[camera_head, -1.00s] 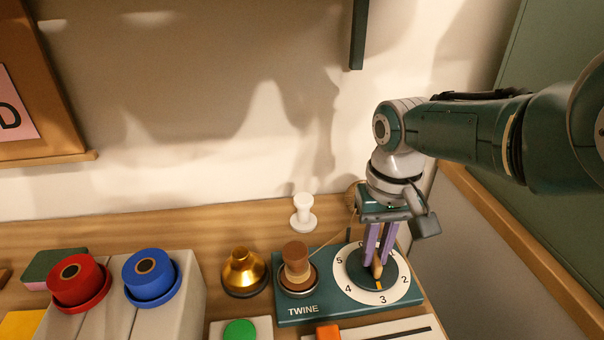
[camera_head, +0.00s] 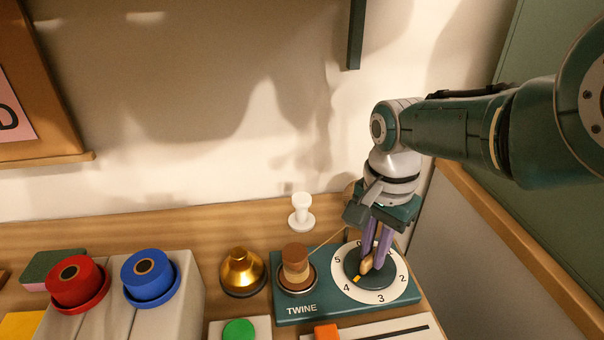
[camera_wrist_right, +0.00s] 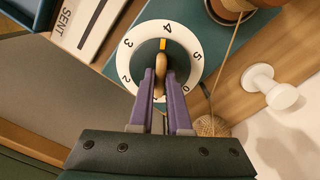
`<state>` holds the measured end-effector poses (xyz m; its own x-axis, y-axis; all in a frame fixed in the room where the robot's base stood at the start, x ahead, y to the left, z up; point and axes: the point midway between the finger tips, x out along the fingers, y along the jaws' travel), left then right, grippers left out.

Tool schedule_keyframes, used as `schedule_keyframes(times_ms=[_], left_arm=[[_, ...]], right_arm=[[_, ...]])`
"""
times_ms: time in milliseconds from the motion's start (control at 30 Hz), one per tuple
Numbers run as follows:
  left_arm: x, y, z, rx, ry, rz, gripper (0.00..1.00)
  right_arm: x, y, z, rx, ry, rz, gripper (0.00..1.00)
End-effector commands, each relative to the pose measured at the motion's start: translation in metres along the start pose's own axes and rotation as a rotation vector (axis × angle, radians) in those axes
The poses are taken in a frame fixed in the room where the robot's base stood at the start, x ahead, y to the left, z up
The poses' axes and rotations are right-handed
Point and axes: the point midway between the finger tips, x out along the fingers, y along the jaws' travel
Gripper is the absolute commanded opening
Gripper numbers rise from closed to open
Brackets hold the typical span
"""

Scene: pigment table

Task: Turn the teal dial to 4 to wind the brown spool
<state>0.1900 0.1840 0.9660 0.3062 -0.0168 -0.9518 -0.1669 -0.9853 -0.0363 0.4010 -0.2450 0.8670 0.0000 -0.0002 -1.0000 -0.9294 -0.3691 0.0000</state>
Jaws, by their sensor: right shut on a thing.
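The teal dial (camera_head: 385,276) sits in a white numbered ring on the teal TWINE base (camera_head: 325,306). Its yellow mark points at the 4 in the head view, and also at the 4 in the right wrist view, where the dial (camera_wrist_right: 143,60) shows from above. My right gripper (camera_head: 372,263) points down over the dial, shut on its wooden grip (camera_wrist_right: 161,62). The brown spool (camera_head: 295,252) stands upright left of the dial, with lighter twine wound around its lower part. A strand runs from it towards a twine ball (camera_wrist_right: 208,125) behind the dial. My left gripper is out of view.
A white spool-shaped peg (camera_head: 301,214) stands behind the brown spool. A gold cone (camera_head: 243,270), a blue knob (camera_head: 150,276) and a red knob (camera_head: 77,282) are to the left. A green button (camera_head: 239,330) and an orange slider (camera_head: 327,332) lie in front.

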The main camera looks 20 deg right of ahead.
Motion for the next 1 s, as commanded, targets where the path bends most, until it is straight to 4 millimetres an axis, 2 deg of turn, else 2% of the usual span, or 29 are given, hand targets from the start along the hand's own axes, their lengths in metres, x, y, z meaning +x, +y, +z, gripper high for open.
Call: schedule_keyframes(times_ms=[400,867,900,1000], left_arm=[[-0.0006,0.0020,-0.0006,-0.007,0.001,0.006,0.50],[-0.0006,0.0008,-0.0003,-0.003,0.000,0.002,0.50],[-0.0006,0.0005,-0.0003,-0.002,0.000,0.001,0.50],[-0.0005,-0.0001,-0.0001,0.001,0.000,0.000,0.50]], right_arm=[[-0.0014,-0.0009,0.0006,0.150,-0.002,-0.001,0.00],[-0.0014,-0.0009,0.0005,0.161,-0.002,0.000,0.00],[-0.0014,-0.0009,0.0006,0.160,-0.002,0.000,0.18],[-0.0013,-0.0008,0.0005,0.160,-0.002,0.000,0.29]])
